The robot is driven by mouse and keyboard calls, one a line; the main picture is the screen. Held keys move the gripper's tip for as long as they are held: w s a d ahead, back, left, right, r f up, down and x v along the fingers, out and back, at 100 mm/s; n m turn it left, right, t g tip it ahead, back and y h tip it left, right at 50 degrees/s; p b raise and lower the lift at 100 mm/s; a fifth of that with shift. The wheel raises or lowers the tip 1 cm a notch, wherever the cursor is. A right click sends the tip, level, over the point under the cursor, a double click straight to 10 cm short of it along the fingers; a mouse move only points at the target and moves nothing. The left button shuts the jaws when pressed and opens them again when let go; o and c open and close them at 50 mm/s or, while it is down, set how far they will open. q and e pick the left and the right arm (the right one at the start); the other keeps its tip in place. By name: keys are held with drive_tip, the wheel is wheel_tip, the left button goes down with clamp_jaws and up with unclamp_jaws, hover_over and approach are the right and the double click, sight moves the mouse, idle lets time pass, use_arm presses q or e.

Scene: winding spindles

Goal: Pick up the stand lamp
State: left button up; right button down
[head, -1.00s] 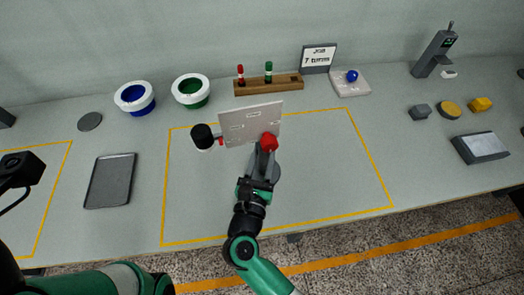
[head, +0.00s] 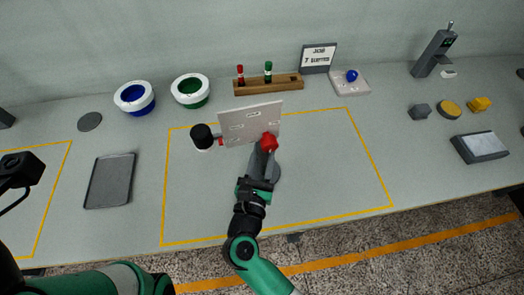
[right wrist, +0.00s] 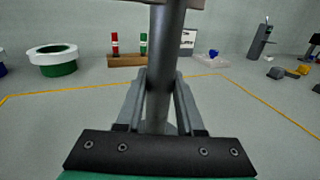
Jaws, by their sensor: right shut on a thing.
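In the head view my right gripper (head: 262,164) is inside the middle yellow outline, at a grey upright post on a round grey base (head: 276,173). In the right wrist view the post (right wrist: 165,70) stands upright between my two fingers, which are shut on it. A white slotted panel (head: 250,121), a red knob (head: 269,142) and a black-and-white spool (head: 202,136) show just beyond the gripper. I cannot tell which part is a lamp. A tall tilted dark grey device (head: 436,53) stands at the back right. My left gripper's fingers are not visible.
Blue (head: 135,97) and green (head: 190,89) rimmed tubs and a wooden rack (head: 268,85) stand at the back. A job sign (head: 318,58) and a pad with a blue ball (head: 348,88) are right of it. A dark tray (head: 110,181) lies left. The outline's right part is clear.

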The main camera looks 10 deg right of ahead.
sight(265, 150)
drive_tip(key=shift+r, duration=0.15)
drive_tip(key=shift+r+p, duration=0.3)
drive_tip(key=s+r+p, duration=0.1)
drive_tip(key=r+p, duration=0.1)
drive_tip(key=s+r+p, duration=0.1)
drive_tip(key=r, duration=0.2)
drive_tip(key=s+r+p, duration=0.2)
drive_tip(key=r, duration=0.1)
drive_tip(key=shift+a+r+p, duration=0.1)
drive_tip(key=shift+a+p, duration=0.2)
drive_tip(key=s+r+p, duration=0.2)
drive_tip(key=s+r, duration=0.2)
drive_tip(key=s, duration=0.6)
drive_tip(key=shift+a+p, duration=0.3)
drive_tip(key=shift+a, duration=0.15)
